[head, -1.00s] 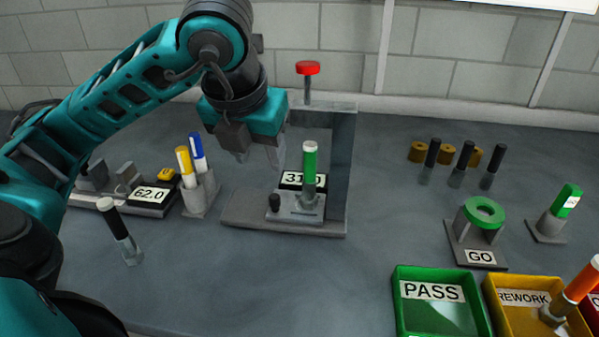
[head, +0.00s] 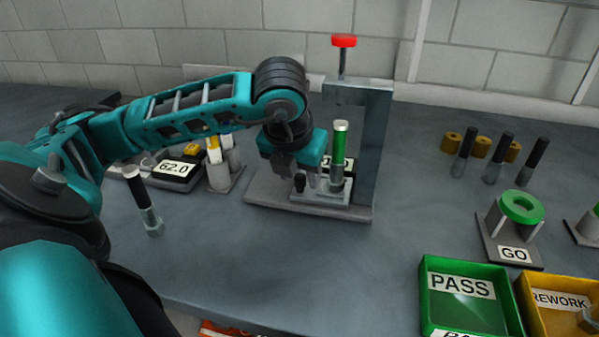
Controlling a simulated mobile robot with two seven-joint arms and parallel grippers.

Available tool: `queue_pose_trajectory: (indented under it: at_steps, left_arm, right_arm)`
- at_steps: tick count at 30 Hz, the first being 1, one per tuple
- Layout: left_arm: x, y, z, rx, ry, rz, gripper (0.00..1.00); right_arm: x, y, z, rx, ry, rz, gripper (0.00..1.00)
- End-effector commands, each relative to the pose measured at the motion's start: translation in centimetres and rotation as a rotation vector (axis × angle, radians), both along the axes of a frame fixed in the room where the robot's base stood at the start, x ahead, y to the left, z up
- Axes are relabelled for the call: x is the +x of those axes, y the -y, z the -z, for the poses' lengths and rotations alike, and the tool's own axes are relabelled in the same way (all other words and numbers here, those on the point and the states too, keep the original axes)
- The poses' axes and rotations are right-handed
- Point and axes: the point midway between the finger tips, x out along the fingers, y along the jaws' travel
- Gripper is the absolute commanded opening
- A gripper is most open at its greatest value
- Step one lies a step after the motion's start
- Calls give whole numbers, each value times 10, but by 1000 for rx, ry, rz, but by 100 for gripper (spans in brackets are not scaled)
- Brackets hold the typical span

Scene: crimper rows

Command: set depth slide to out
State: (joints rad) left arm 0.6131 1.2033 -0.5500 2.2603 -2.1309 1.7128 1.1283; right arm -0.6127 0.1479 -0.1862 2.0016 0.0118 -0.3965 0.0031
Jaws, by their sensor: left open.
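The crimper stands mid-picture, with a grey base (head: 262,194), an upright column (head: 375,150) and a red-topped plunger (head: 344,41). On its base is a small plate (head: 325,197) with a black knob (head: 299,184), likely the depth slide's, and a green part with a white top (head: 339,150) standing upright. A number display behind them is mostly hidden. My left gripper (head: 296,172) points down, open, with its fingers just above and around the black knob. I cannot tell whether they touch it. My right gripper is not in view.
Left of the crimper are a pen holder (head: 223,175), a 62.0 display (head: 174,169) and a standing black-and-white tool (head: 142,200). At right are a GO gauge (head: 521,208), a green PASS tray (head: 425,300) and a yellow REWORK tray (head: 540,320). The front middle is clear.

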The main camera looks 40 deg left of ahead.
Motion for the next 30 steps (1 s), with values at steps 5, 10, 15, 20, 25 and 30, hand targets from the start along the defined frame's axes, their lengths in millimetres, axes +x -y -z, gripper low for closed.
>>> queue_pose_trajectory:
  at_steps: [5,10,15,20,25,30]
  left_arm:
    - [0,0,1,-1,0,0,47]
    - [0,0,1,-1,0,0,40]
    - [0,0,1,-1,0,0,23]
    - [0,0,1,-1,0,0,8]
    - [0,0,1,-1,0,-1,0]
    - [0,0,0,-1,0,-1,0]
  right_arm:
    - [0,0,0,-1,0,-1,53]
    - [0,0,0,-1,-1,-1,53]
    - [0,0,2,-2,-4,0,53]
    - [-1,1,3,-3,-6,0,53]
    - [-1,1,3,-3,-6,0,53]
    - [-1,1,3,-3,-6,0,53]
